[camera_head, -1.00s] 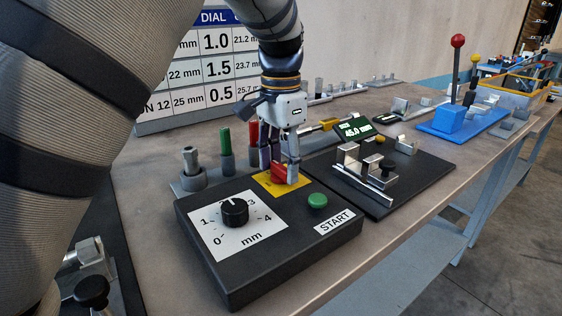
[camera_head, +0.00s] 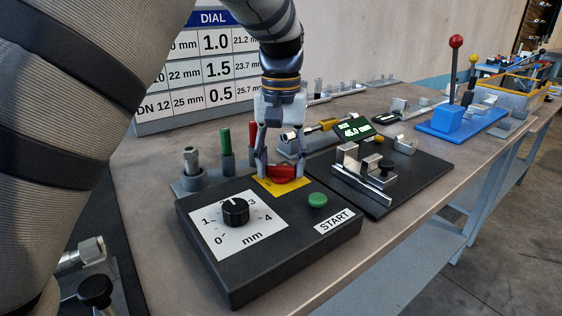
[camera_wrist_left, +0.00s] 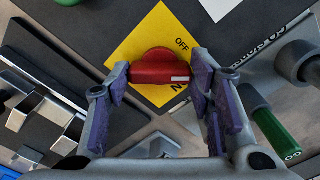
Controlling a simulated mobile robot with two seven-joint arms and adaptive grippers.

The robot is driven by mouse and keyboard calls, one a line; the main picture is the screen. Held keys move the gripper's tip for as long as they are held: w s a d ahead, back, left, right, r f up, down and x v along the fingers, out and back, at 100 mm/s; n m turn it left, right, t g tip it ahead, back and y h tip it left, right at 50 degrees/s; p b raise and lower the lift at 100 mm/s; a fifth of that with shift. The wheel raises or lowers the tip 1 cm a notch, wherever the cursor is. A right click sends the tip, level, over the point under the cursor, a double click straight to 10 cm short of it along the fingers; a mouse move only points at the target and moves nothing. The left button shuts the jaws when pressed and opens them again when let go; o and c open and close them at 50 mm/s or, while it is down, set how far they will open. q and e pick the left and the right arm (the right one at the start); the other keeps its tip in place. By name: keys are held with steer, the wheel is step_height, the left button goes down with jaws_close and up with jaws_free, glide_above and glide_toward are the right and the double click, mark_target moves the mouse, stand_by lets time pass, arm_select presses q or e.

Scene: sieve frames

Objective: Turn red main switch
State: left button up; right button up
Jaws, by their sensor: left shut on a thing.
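The red main switch (camera_head: 283,172) sits on a yellow plate (camera_head: 293,188) at the back of the black control box (camera_head: 285,252). My left gripper (camera_head: 283,171) comes down over it from above, with one finger at each end of the red handle. In the left wrist view the red handle (camera_wrist_left: 160,73) lies crosswise between the two purple-padded fingers, and my left gripper (camera_wrist_left: 160,80) is shut on it. The word OFF shows on the yellow plate (camera_wrist_left: 152,40) above the handle; the lettering near the right finger is partly hidden. My right gripper is not in view.
The box also carries a black dial knob (camera_head: 235,211) on a white scale and a green button (camera_head: 317,200) by a START label. Colored-handled tools (camera_head: 226,142) stand in holders behind. A black fixture plate (camera_head: 420,185) lies to the right. A dial chart (camera_head: 210,75) stands at the back.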

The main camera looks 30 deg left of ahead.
mark_target(281, 166)
arm_select(q)
steer(key=n, duration=0.4)
steer(key=shift+f, duration=0.1)
steer(key=shift+n, duration=2.5)
steer(key=o, duration=1.2)
steer(key=shift+c, duration=0.2)
step_height(281, 166, up, 12)
